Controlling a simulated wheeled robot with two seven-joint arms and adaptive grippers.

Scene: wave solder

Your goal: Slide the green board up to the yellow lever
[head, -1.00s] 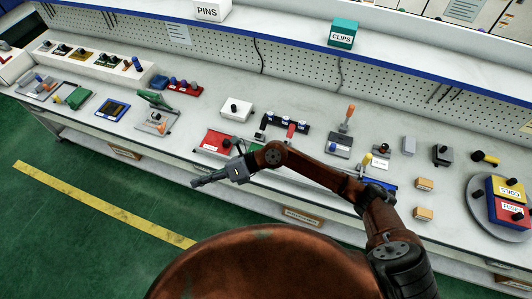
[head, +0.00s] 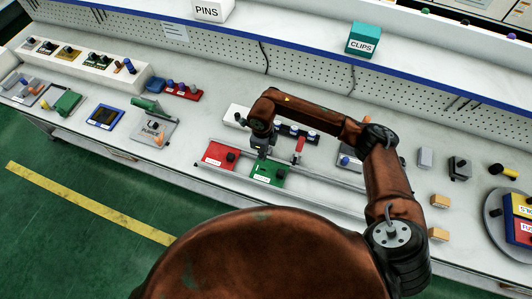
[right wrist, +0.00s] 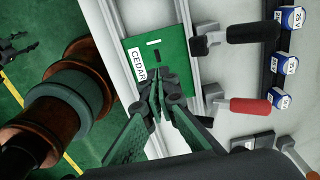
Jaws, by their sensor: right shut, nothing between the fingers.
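The green board (head: 266,173) lies flat on the rails at the bench front, just right of a red board (head: 219,154). In the right wrist view the green board (right wrist: 172,44) shows a white CEDAR label. My right gripper (head: 261,153) points down at the back part of the green board. In the right wrist view the closed fingertips (right wrist: 164,88) are over the board's near part, with nothing held; contact with the board is unclear.
The rail (head: 325,178) runs right from the green board, under my arm. A lever with a red handle (head: 299,146) stands behind it, and it also shows in the right wrist view (right wrist: 250,106).

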